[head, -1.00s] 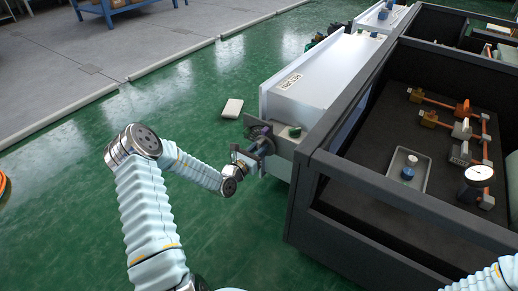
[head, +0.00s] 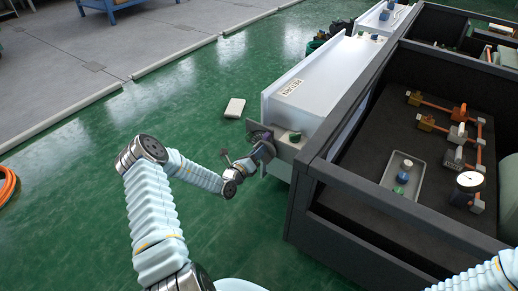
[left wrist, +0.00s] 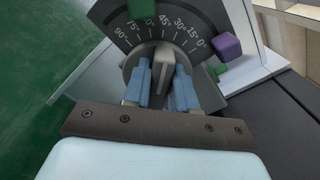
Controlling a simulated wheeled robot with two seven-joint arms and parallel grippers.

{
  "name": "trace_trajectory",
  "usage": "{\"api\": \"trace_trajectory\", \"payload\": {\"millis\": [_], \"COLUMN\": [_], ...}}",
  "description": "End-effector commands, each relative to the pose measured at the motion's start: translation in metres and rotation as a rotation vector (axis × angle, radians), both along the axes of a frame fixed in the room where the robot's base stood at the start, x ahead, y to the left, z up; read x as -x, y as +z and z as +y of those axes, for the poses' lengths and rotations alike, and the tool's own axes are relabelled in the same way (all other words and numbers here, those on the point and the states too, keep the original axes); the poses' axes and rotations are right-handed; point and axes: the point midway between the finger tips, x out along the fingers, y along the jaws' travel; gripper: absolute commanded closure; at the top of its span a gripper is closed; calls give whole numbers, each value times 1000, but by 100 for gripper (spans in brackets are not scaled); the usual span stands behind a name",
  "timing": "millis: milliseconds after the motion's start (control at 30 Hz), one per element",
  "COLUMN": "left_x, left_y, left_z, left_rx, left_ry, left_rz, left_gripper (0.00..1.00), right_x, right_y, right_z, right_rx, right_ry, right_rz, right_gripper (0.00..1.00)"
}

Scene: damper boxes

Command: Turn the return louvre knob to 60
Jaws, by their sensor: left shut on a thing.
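The white box labelled RETURN (head: 310,90) stands left of the dark bench. Its louvre dial (left wrist: 190,15) fills the top of the left wrist view, with a printed scale from 90 to 0. The grey knob (left wrist: 165,62) stands at the middle of the dial, roughly upright in that view, towards the 45 to 60 marks; the exact reading is unclear. My left gripper (left wrist: 164,82) is shut on the knob, with one blue finger on each side. In the head view the left gripper (head: 262,148) is at the box's near end and hides the dial. My right gripper is out of view.
A green knob (head: 294,136) stands on the box beside my gripper. A purple block (left wrist: 227,46) sits right of the dial. The dark-walled bench (head: 340,225) holds a grey tray (head: 388,180) and a gauge (head: 469,180).

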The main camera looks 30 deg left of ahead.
Motion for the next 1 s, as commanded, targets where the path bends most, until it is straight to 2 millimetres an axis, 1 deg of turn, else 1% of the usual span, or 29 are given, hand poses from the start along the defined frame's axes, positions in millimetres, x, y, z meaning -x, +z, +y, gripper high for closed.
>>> {"api": "trace_trajectory", "payload": {"millis": [33,200,500,700,1000], "left_x": [1,1,0,0,1], "left_y": [1,-2,-5,-6,-7], "left_z": [1,3,4,4,5], "left_rx": [40,169,317,357,366], "left_ry": [1,2,2,2,2], "left_rz": [5,16,27,31,32], "left_gripper": [100,100,100,100,100], "right_x": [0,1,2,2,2], "right_y": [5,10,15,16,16], "right_z": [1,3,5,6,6], "right_rx": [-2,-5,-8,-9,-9], "right_ry": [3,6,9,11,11], "right_rz": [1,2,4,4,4], "right_gripper": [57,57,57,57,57]}}
